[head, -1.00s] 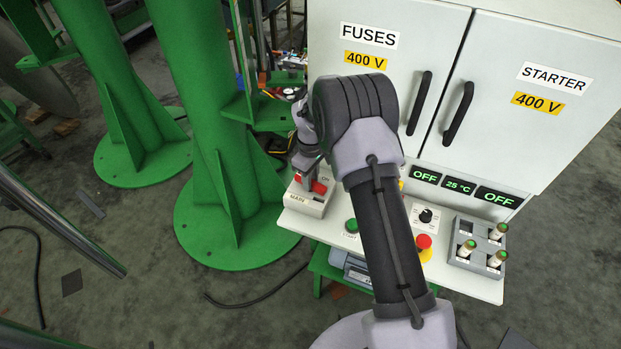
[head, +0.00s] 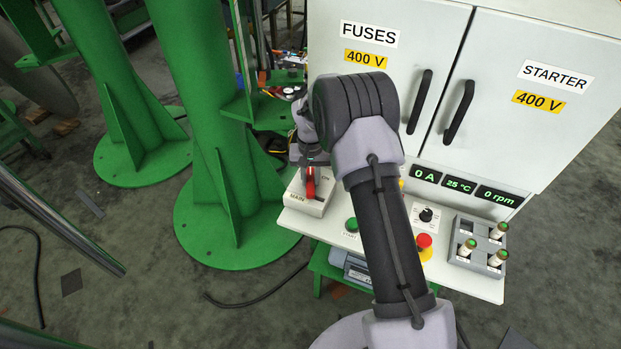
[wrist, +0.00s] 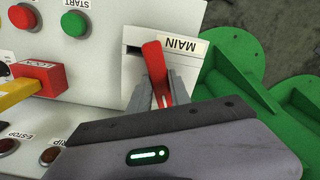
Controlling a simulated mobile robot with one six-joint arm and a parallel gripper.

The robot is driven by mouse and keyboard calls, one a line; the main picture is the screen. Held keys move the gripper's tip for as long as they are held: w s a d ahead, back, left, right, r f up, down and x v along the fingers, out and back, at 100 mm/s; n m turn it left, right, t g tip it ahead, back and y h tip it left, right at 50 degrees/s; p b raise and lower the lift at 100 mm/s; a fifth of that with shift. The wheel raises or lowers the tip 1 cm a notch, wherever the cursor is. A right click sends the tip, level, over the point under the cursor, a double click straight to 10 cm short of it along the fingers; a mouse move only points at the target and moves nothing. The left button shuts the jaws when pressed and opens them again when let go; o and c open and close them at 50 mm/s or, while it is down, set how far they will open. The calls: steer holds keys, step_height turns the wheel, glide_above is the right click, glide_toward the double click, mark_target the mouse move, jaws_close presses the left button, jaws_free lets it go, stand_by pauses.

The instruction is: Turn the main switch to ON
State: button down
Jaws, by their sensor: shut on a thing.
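The main switch has a red handle (head: 311,184) on a pale box (head: 309,201) marked MAIN and ON, at the left end of the cabinet's shelf. In the wrist view the red handle (wrist: 156,70) stands between the two grey fingers of my gripper (wrist: 162,92), which is shut on it. My gripper (head: 311,172) points down at the switch in the head view, and my arm hides part of the panel. The displays (head: 459,186) read 0 A, 25 °C and 0 rpm.
The green start button (head: 352,225), a black knob (head: 426,215) and a red emergency stop (head: 424,241) share the shelf. A grey fuse holder (head: 479,246) stands at right. A red lock block (wrist: 45,78) shows in the wrist view. A green column (head: 215,120) rises left of the switch.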

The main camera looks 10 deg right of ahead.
mark_target(311, 180)
steer(key=shift+m, duration=2.2)
steer(key=shift+b, duration=0.3)
steer(key=c, duration=1.2)
jaws_free()
step_height(311, 180, up, 18)
steer(key=p, duration=0.6)
steer(key=shift+f, duration=0.25)
